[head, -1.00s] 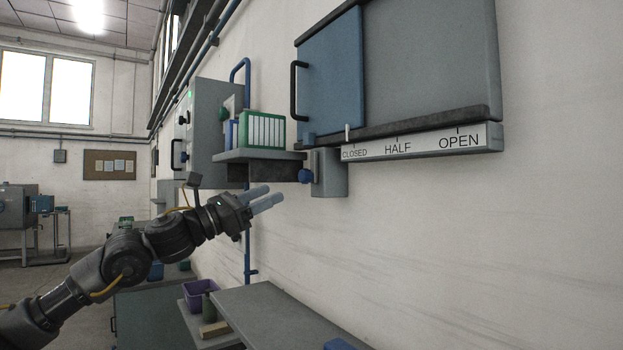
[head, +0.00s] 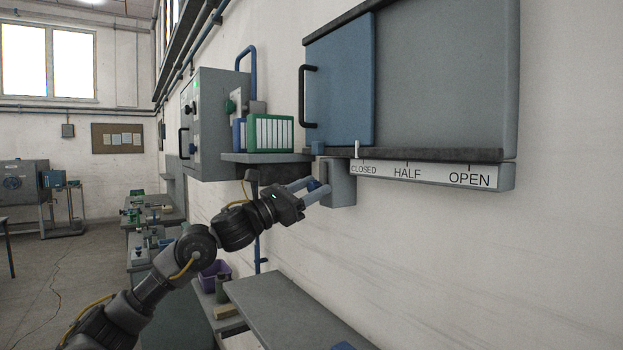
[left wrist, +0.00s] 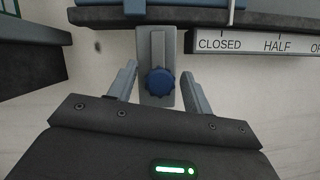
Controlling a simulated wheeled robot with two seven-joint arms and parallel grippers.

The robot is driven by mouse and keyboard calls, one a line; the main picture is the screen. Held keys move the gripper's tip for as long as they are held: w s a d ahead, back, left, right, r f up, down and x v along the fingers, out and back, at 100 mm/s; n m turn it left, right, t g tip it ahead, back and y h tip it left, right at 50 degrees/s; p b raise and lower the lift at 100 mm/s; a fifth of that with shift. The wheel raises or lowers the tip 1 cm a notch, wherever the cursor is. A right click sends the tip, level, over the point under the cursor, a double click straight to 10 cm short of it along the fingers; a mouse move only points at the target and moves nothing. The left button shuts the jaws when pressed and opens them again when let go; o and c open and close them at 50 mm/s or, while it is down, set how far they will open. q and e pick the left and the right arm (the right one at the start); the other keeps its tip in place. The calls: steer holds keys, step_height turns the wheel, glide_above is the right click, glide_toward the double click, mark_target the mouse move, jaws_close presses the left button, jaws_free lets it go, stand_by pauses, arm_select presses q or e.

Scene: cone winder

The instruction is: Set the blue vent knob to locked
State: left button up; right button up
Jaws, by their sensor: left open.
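The blue vent knob (left wrist: 160,82) sits on a grey mounting block (left wrist: 170,50) on the wall, below the sliding vent. My left gripper (head: 312,191) is open, its two fingers on either side of the knob in the left wrist view (left wrist: 160,88). I cannot tell whether they touch it. In the head view the knob (head: 313,184) is partly hidden by the fingers. The vent's blue panel (head: 340,85) stands at the left, its white pointer (head: 357,149) above CLOSED on the scale strip (head: 430,175). My right gripper is not in view.
A shelf (head: 262,158) with green and white binders (head: 269,133) juts out left of the knob. A grey control cabinet (head: 210,120) hangs beyond it. A grey bench (head: 290,310) stands below. The wall to the right is bare.

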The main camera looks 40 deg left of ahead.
mark_target(321, 166)
arm_select(q)
steer(key=shift+c, duration=0.4)
jaws_close()
step_height(321, 166, up, 4)
steer(key=p, duration=0.3)
steer(key=shift+r, duration=0.15)
steer(key=shift+a, duration=0.1)
steer(key=shift+c, duration=1.1)
jaws_free()
steer(key=o, duration=0.3)
steer(key=shift+f+b, duration=0.2)
steer(key=shift+b, duration=0.1)
